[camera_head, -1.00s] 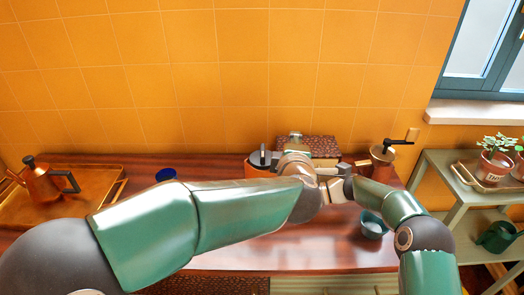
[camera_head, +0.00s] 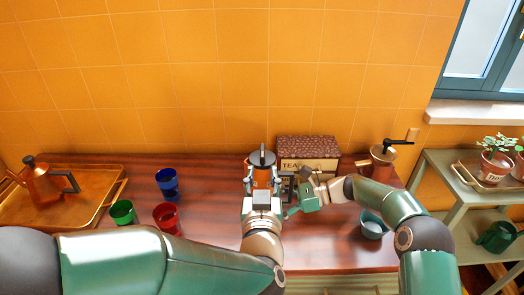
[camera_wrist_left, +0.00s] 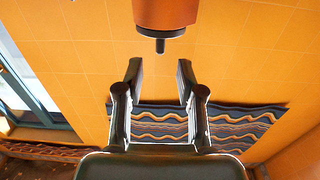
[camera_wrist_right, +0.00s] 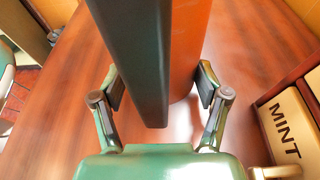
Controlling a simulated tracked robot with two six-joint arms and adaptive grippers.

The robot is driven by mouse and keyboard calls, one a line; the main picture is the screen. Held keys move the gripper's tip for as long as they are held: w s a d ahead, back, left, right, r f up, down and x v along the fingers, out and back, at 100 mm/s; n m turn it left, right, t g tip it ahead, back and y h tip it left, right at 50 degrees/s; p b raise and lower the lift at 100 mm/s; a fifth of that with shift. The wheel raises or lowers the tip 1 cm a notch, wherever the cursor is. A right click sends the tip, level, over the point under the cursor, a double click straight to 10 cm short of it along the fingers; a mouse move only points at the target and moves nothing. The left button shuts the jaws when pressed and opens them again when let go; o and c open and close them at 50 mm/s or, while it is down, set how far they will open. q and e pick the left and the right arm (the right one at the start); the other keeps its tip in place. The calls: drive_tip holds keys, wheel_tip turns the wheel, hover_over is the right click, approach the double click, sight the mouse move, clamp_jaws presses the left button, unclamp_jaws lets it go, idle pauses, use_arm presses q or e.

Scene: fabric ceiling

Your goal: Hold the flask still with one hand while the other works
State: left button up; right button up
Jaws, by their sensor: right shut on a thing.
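The orange flask (camera_head: 262,176) with a dark grey top stands at the middle of the wooden counter, partly hidden by my left gripper (camera_head: 262,189). My left gripper is open and empty in front of it. In the left wrist view, an orange part with a short dark stub (camera_wrist_left: 163,14) shows beyond the open fingertips (camera_wrist_left: 159,70), apart from them. My right gripper (camera_head: 293,196) is at the flask's right side. In the right wrist view, its fingers (camera_wrist_right: 158,82) are on either side of the flask's dark upright handle (camera_wrist_right: 140,50), with the orange body (camera_wrist_right: 188,45) behind.
A tea box (camera_head: 308,149) stands behind right, a copper pot (camera_head: 382,157) beyond it. A teal cup (camera_head: 372,227) is at right. Blue (camera_head: 167,183), green (camera_head: 123,213) and red (camera_head: 166,217) cups stand left, beside a tray (camera_head: 92,205) with a copper kettle (camera_head: 42,185).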

sight(263, 159)
use_arm(q)
drive_tip(key=w, duration=0.9)
drive_tip(key=shift+d, duration=0.1)
drive_tip(key=shift+s, duration=0.1)
clamp_jaws()
